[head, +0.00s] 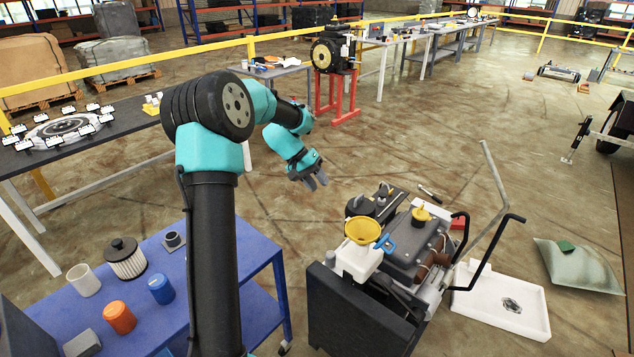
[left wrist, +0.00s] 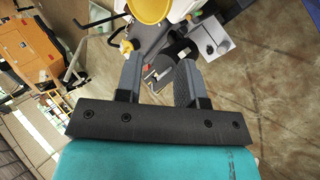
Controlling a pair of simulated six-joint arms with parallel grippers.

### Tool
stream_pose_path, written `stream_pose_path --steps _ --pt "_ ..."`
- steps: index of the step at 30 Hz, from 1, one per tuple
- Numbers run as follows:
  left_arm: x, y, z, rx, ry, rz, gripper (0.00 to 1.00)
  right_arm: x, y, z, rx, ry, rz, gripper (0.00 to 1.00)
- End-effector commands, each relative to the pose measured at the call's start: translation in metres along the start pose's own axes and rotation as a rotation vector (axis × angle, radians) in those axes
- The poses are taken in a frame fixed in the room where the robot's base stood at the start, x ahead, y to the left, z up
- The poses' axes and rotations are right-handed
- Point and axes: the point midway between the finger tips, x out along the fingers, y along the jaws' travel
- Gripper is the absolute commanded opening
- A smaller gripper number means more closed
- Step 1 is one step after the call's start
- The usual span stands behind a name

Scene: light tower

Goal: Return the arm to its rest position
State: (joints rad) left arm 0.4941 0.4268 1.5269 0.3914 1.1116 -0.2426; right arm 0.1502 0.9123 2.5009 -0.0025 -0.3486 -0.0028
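My left arm (head: 213,240) rises from the bottom of the head view and bends over to the right. Its left gripper (head: 315,182) hangs in the air above the floor, behind and left of the engine unit (head: 412,240). In the left wrist view the two fingers of the left gripper (left wrist: 160,78) stand apart, and nothing is seen held between them. The yellow funnel (head: 362,230) sits on a white container on the unit; it also shows at the top of the left wrist view (left wrist: 150,10). My right gripper is not in view.
A blue cart (head: 258,252) stands at the left with a filter (head: 126,260), an orange jar (head: 119,317) and a blue jar (head: 161,289). A white tray (head: 510,325) and bent handlebars (head: 490,235) are at the right. Open floor lies beyond the gripper.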

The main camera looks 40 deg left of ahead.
Motion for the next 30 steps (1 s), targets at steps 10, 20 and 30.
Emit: stream_pose_path --steps 10,20,30 --pt "0.001 0.0 0.0 -0.001 -0.001 -0.001 0.35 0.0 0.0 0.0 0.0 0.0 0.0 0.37" --pt "0.092 -0.031 0.017 -0.046 -0.036 -0.082 0.35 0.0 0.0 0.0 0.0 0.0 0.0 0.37" --pt "0.261 -0.089 0.109 -0.046 -0.095 -0.258 0.35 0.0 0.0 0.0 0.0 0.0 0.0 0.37"
